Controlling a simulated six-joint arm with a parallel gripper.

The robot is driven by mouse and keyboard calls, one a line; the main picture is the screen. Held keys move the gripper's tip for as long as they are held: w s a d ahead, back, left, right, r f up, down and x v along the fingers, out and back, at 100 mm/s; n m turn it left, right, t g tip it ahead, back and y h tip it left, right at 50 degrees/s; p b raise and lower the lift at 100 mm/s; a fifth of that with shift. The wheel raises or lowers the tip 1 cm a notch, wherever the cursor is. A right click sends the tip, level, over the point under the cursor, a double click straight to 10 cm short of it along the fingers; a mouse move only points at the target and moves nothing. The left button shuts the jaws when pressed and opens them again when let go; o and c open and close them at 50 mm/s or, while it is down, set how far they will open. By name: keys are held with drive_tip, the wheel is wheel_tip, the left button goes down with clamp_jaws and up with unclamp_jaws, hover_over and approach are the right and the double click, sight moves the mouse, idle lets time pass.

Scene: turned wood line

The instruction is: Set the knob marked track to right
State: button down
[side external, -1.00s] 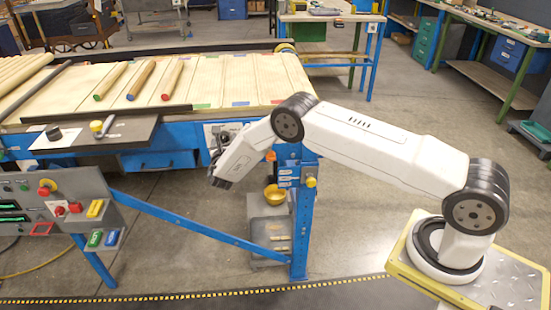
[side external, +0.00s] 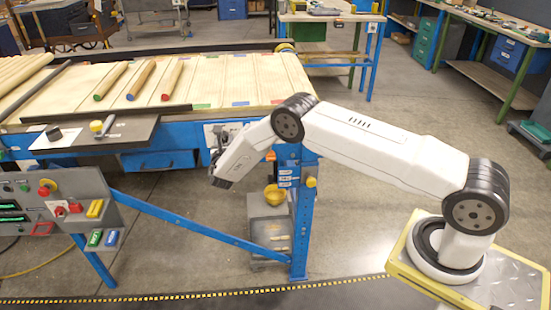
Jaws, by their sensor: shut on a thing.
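A light panel (side external: 211,129) is fixed to the front of the bench, just left of the blue corner post. My gripper (side external: 217,142) is at this panel, partly hidden behind my white forearm. It is shut on a small knob there. The knob itself is mostly covered by the fingers and wrist, so its pointer direction and its marking cannot be read.
A black knob (side external: 54,133) and a yellow-knobbed lever (side external: 97,126) stand on the plate at left. A control box (side external: 70,210) carries several buttons. Turned rods (side external: 173,80) lie on the bench. The right-hand floor is open.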

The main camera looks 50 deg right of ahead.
drive_tip(key=m, duration=1.1)
idle(0.3)
drive_tip(key=shift+m, duration=0.3)
drive_tip(key=shift+c, duration=0.9)
unclamp_jaws()
drive_tip(key=shift+a, duration=0.1)
drive_tip(key=v, duration=0.7)
drive_tip(key=shift+s+a, duration=0.25)
drive_tip(key=shift+s, duration=0.05)
